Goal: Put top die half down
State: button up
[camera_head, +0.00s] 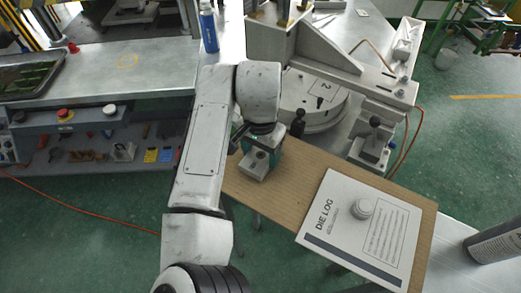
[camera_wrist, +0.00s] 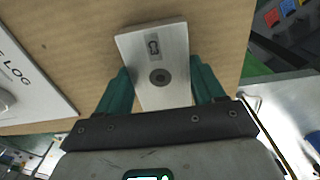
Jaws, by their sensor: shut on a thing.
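The top die half (camera_wrist: 152,52) is a grey metal block with a dark round hole and a small dark slot mark. In the wrist view it sits between the green fingers of my gripper (camera_wrist: 160,82), which is shut on its sides. In the head view the die half (camera_head: 254,166) shows below my gripper (camera_head: 263,154), over the left part of a brown cardboard sheet (camera_head: 285,200). I cannot tell whether it touches the sheet. My wrist hides part of it.
A grey canister (camera_head: 497,240) is at far right. Bare cardboard lies between die half and log.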

aim_at(261, 156)
jog(key=o, duration=1.3)
jog(key=shift+c, duration=0.2)
notch_tip(261, 156, up, 12)
jog(key=b, duration=0.1)
jog(key=shift+r, duration=0.1)
